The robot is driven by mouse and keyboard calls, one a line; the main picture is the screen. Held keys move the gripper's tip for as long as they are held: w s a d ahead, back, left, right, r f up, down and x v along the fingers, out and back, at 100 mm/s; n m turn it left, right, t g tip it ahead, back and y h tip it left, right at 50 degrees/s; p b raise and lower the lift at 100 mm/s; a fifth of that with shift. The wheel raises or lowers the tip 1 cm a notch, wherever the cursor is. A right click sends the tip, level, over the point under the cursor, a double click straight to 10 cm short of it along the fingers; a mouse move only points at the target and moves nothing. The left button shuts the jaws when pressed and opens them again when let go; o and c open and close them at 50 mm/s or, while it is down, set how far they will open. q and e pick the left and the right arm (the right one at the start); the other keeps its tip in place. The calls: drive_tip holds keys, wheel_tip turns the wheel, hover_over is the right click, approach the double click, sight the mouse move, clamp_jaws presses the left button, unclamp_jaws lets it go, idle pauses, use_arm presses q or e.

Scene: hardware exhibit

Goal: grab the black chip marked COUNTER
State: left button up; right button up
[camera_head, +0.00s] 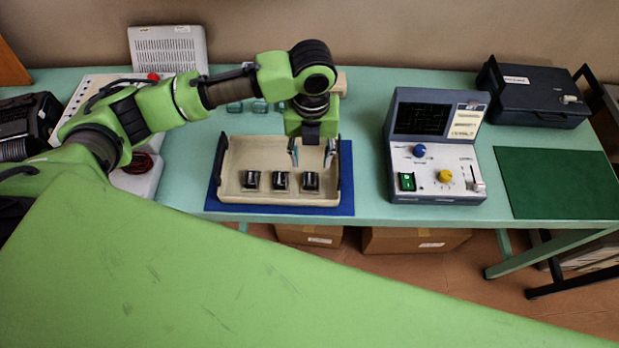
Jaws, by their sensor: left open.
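Three black chips stand in a row in a beige tray (232,157): a left chip (251,180), a middle chip (281,181) and a right chip (311,182). Each has a pale mark too small to read, so I cannot tell which is marked COUNTER. My left gripper (312,154) is open and empty, pointing down over the right part of the tray. Its fingers are behind and above the right chip, apart from it. My right gripper is not in view.
The tray lies on a blue mat (346,190). An instrument box (437,147) with knobs stands to the right. A green mat (557,183) and a dark case (533,92) are at the far right. Teal pieces (259,107) lie behind the tray.

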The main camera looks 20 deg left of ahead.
sight(309, 178)
use_arm(q)
wheel_tip(309, 178, down, 4)
drive_tip(key=shift+r, duration=0.25)
drive_tip(key=shift+f+p, duration=0.45)
drive_tip(key=shift+f, duration=0.1)
drive_tip(key=f, duration=0.1)
drive_tip(key=f+p, duration=0.1)
drive_tip(key=f, duration=0.1)
drive_tip(key=shift+a+f, duration=0.2)
drive_tip(key=shift+f, duration=0.5)
drive_tip(key=c, duration=1.1)
